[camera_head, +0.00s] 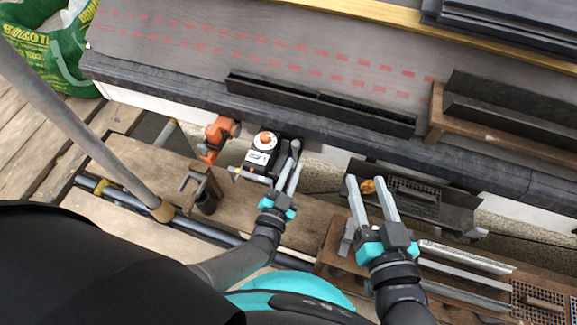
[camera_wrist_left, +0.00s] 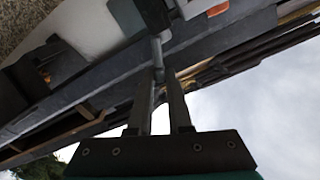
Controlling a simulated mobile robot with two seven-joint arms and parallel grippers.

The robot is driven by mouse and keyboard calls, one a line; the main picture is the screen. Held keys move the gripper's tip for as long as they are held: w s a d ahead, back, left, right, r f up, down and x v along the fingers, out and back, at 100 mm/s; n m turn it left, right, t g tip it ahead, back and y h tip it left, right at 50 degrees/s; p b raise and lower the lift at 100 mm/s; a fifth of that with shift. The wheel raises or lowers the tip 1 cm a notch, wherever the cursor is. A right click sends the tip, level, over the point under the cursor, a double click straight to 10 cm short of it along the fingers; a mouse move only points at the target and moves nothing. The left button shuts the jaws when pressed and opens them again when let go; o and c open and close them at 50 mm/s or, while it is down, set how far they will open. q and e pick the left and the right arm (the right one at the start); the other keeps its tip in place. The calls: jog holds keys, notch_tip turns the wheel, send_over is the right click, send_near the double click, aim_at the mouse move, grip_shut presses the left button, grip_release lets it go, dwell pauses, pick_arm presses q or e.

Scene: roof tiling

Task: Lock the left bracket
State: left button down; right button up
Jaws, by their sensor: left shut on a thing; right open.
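At the roof's eave, a black bracket-like unit with a white label and an orange-and-white knob (camera_head: 264,146) sits left of centre. A short grey lever with a rounded end (camera_head: 295,147) stands at its right side. My left gripper (camera_head: 293,170) is at this lever, its fingers close together. In the left wrist view the fingertips (camera_wrist_left: 163,78) are shut on the grey lever (camera_wrist_left: 157,48), below a white and orange part (camera_wrist_left: 208,9). Whether the bracket's catch is engaged cannot be told. My right gripper (camera_head: 369,184) is open over the dark gutter piece, with a small yellow-orange part between its fingertips.
An orange tool (camera_head: 217,136) is left of the unit. A long black gutter length (camera_head: 320,104) lies on the roof above, and another (camera_head: 508,110) lies at right. A dark gutter piece with mesh (camera_head: 425,203) is beside my right gripper. A grey pole (camera_head: 70,120) crosses the left.

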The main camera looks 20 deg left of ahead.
pick_arm(q)
jog(key=shift+d+f+m, duration=0.25)
jog(key=shift+d+m, duration=0.15)
jog(key=shift+m, duration=0.7)
jog(key=c, duration=0.8)
grip_release()
jog(key=shift+c, duration=0.2)
